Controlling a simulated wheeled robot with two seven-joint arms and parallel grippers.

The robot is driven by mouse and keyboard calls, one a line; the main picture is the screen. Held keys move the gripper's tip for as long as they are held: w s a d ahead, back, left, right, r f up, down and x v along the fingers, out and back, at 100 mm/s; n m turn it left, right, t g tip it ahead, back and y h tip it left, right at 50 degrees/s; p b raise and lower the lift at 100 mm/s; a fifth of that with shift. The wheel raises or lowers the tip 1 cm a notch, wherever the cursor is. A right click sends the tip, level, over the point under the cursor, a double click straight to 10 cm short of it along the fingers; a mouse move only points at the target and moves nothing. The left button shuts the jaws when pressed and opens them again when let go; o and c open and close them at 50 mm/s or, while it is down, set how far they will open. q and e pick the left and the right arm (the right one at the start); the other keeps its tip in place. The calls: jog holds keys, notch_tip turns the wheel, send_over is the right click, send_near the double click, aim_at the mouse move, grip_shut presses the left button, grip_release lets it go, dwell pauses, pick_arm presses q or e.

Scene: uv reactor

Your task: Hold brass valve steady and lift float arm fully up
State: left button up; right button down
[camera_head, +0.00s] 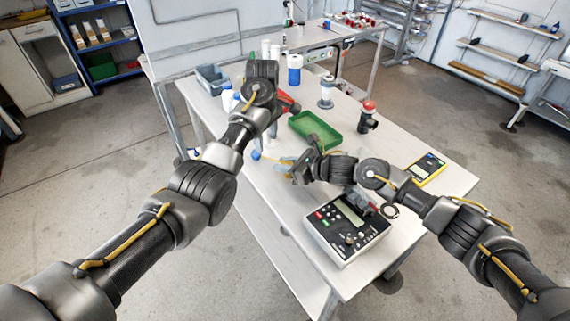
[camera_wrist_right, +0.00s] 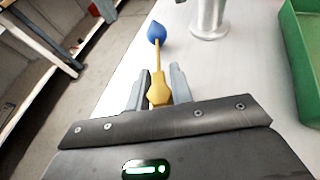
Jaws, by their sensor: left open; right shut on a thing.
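The brass valve (camera_wrist_right: 158,94) sits between the fingers of my right gripper (camera_wrist_right: 160,82), which is shut on it. Its thin float arm (camera_wrist_right: 157,58) runs away from the gripper to a blue float (camera_wrist_right: 157,33). In the head view the right gripper (camera_head: 290,167) is low over the table's left part, with the blue float (camera_head: 256,155) just left of it; the valve is mostly hidden there. My left gripper (camera_head: 262,72) is open, farther back and apart from the float; its fingers are hard to make out.
A green tray (camera_head: 333,144) lies on the table (camera_head: 440,187) behind the right gripper. A control box (camera_head: 345,228) and a yellow meter (camera_head: 427,168) lie nearer. A red-capped bottle (camera_head: 368,117), a red object (camera_head: 288,104) and a blue bin (camera_head: 212,79) stand farther back.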

jog(key=c, duration=1.1)
grip_release()
jog(key=shift+c, duration=0.2)
jog(key=v, duration=1.2)
jog(key=shift+w+d, duration=0.1)
